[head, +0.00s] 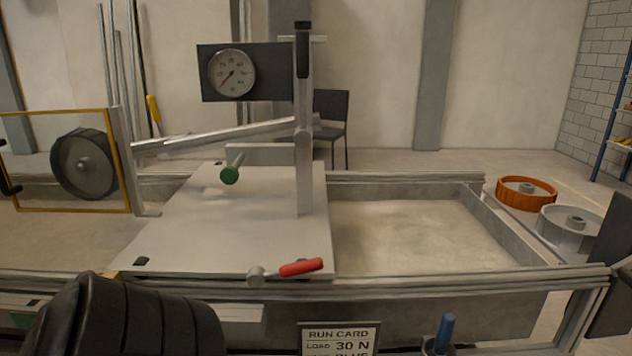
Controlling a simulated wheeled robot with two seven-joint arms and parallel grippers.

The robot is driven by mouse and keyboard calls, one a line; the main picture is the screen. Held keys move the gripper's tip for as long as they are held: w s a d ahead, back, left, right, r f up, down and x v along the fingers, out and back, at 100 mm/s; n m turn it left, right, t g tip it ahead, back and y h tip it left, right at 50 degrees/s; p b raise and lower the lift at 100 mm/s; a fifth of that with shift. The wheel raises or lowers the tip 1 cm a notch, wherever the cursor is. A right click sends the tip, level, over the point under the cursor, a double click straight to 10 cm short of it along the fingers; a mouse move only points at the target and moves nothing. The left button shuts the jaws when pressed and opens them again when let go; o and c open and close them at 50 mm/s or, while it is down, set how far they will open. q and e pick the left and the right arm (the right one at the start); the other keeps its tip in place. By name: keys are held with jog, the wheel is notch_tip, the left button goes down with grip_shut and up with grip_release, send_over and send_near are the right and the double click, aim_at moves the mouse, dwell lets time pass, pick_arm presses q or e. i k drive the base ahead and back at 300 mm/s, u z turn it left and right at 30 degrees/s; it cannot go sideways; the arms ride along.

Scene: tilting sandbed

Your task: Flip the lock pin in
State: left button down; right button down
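A red-handled lever (301,267) sits on the front rail of the sandbed, its grey pivot (256,276) at its left end. The handle lies nearly level and points right. A green knob (230,175) on a short rod sticks out beside the upright post (303,150) above the flat plate. I cannot tell for sure which of these is the lock pin. Neither of my grippers can be made out in the head view, and nothing touches the red lever or the green knob.
The sandbed (420,225) is open right of the pale plate (220,235). A gauge (232,74) stands behind. A run card (338,338) and blue-topped peg (445,330) are in front. A large black ribbed shape (130,325) fills the lower left.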

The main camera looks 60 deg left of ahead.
aim_at(229, 175)
jog(key=z, duration=0.1)
jog(key=k, duration=0.6)
jog(key=u, duration=1.55)
